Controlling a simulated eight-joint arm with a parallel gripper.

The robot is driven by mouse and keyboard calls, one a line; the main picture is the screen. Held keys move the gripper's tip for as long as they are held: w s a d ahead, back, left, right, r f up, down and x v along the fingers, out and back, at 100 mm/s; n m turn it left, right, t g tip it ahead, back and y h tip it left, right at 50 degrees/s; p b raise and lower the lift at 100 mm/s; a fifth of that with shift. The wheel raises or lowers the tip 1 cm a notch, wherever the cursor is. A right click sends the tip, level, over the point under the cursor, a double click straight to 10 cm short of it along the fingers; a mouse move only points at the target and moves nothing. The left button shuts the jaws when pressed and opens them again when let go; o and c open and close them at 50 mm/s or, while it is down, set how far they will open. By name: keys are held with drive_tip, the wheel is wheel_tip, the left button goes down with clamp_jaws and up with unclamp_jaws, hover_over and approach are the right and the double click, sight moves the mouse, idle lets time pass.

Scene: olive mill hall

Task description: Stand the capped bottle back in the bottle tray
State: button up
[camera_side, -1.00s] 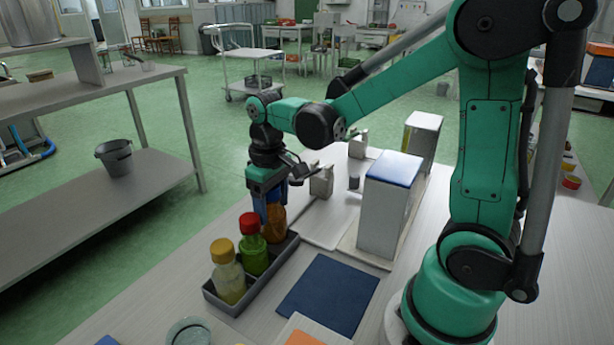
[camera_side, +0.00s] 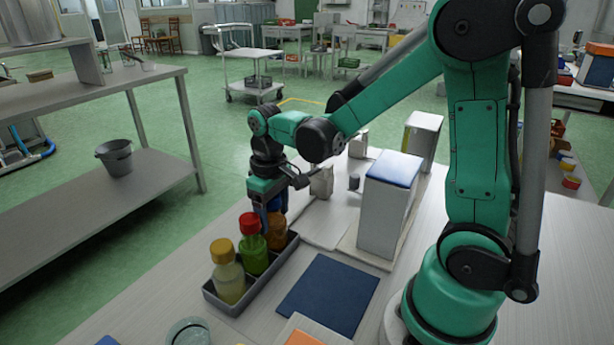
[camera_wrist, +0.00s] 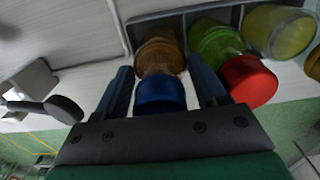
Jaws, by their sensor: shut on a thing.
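The capped bottle is amber with a blue cap. In the side view the amber bottle (camera_side: 277,232) is upright at the far end of the grey bottle tray (camera_side: 262,281), its lower part behind the tray's rim. My gripper (camera_side: 270,208) points down over it, shut on its upper part and partly hiding the cap. In the wrist view the blue cap (camera_wrist: 161,94) lies between my two fingers, and the bottle's body reaches into the end compartment of the tray (camera_wrist: 128,37). Whether its base touches the tray floor is hidden.
A green bottle with a red cap (camera_side: 252,246) and a pale yellow bottle with a yellow cap (camera_side: 227,274) stand in the other compartments. A dark blue mat (camera_side: 328,294) lies right of the tray. A white box with a blue top (camera_side: 388,205) stands behind the mat.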

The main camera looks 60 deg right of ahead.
drive_tip(key=shift+f, duration=0.2)
drive_tip(key=o, duration=1)
drive_tip(key=shift+o, duration=0.2)
drive_tip(key=shift+r, duration=4.05)
